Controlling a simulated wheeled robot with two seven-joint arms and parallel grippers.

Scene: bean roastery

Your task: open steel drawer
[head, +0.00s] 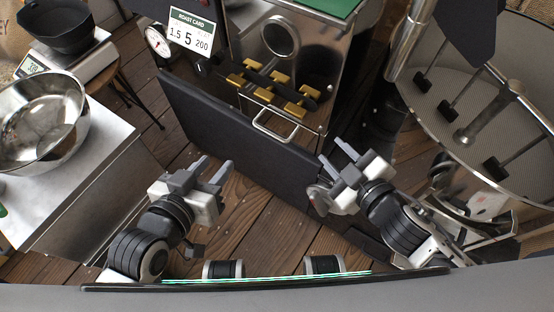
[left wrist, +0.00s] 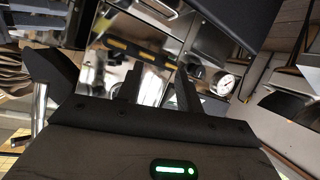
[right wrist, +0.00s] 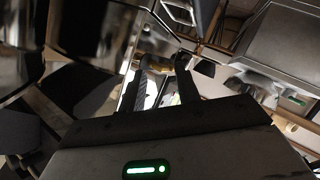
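A steel-fronted machine (head: 300,60) stands at the top middle of the head view. A pale bar handle (head: 275,127) sits low on its front, below several brass-coloured pieces. I take this handle to belong to the steel drawer; the drawer's outline is hard to make out, and it looks closed. A long dark panel (head: 240,140) stands in front and hides the lower front. My left gripper (head: 212,168) is open and empty, on the near side of the panel. My right gripper (head: 334,153) is open and empty, by the panel's right end. Neither touches the handle.
A round cooling tray (head: 460,110) with stirring arms is at right. A roast card (head: 192,32) and gauge are at top. Plank floor shows between.

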